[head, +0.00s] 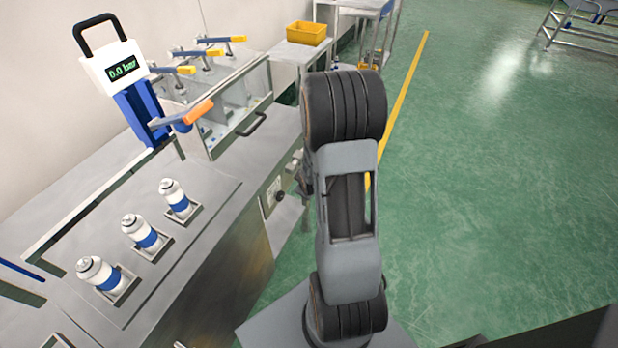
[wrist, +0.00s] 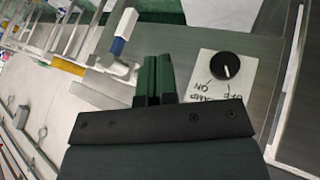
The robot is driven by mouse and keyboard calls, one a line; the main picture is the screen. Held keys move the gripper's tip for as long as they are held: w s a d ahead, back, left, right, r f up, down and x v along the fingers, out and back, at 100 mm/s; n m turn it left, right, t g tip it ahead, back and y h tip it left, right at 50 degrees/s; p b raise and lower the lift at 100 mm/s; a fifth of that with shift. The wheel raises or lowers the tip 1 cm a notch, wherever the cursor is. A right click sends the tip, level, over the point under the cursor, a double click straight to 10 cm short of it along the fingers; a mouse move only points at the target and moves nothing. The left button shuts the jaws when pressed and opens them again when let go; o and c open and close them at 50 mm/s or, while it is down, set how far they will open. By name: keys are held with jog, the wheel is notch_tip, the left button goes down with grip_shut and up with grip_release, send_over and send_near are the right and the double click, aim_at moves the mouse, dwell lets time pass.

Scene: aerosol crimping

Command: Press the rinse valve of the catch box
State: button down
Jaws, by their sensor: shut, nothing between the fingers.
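The catch box (head: 238,112) has a clear front with a dark handle and stands on the bench in the head view. In the wrist view, a white valve-like part with a blue collar (wrist: 118,46) sits left of and beyond my gripper (wrist: 157,72), joined to a white pipe; I cannot tell for sure that it is the rinse valve. My gripper's dark green fingers are together with nothing between them, apart from this part in the picture. In the head view my arm hides most of the gripper near the bench front.
A black knob (wrist: 224,66) on a plate marked ON, OFF and LAMP is right of the fingers. A yellow bin (head: 306,33) is behind.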

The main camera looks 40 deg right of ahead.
jog(key=w+d+f, duration=0.5)
jog(key=shift+w+d+f+p, duration=0.15)
jog(key=shift+w+f+p, duration=0.2)
jog(key=shift+w+p, duration=0.1)
jog(key=shift+f+b, duration=0.1)
jog(key=shift+b, duration=0.25)
jog(key=shift+d+h+b, duration=0.1)
jog(key=shift+h+b, duration=0.3)
jog(key=shift+b, duration=0.55)
